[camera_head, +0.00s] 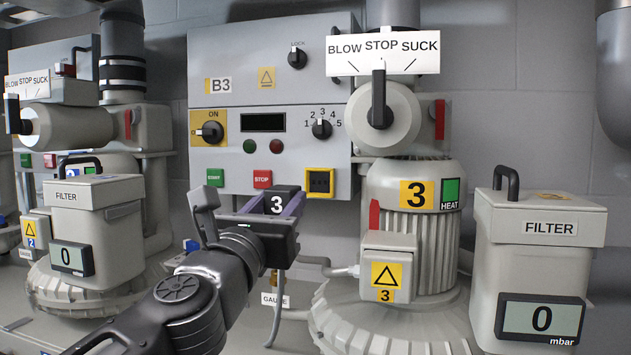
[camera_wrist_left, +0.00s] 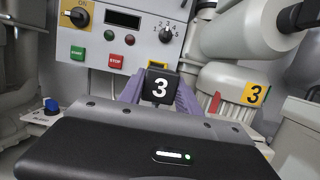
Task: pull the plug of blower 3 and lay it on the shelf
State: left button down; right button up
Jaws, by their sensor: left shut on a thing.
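The black plug marked with a white 3 (camera_head: 277,204) is held between the purple fingers of my left gripper (camera_head: 275,199), in front of panel B3. In the left wrist view the plug (camera_wrist_left: 160,87) sits between both fingers, its numbered face towards the camera. The yellow-framed socket (camera_head: 319,182) on the panel shows open beside the plug in the head view, with nothing in it. Blower 3 (camera_head: 436,240), with its yellow 3 label, stands right of the plug. I cannot clearly make out the shelf. My right gripper is not in view.
The grey panel B3 (camera_head: 230,130) has knobs and start and stop buttons. A switch box (camera_head: 391,265) sits on blower 3's front. A filter box (camera_head: 540,235) stands at right, another filter box (camera_head: 97,207) at left. A thin gauge stand is partly behind my left arm.

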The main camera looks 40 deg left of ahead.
aim_at(276, 200)
pick_arm(q)
jog(key=shift+r+p+v, duration=0.2)
jog(key=shift+p+v, duration=0.2)
jog(key=shift+v, duration=0.5)
jog(key=shift+r+p+v, duration=0.2)
jog(key=shift+p+v, duration=0.15)
jog(key=shift+v, duration=0.5)
jog(key=shift+s, duration=0.1)
jog(key=s+a+p, duration=0.1)
jog(key=s+a, duration=0.3)
jog(key=a, duration=0.7)
jog(key=shift+a+p, duration=0.35)
jog(key=shift+a, duration=0.05)
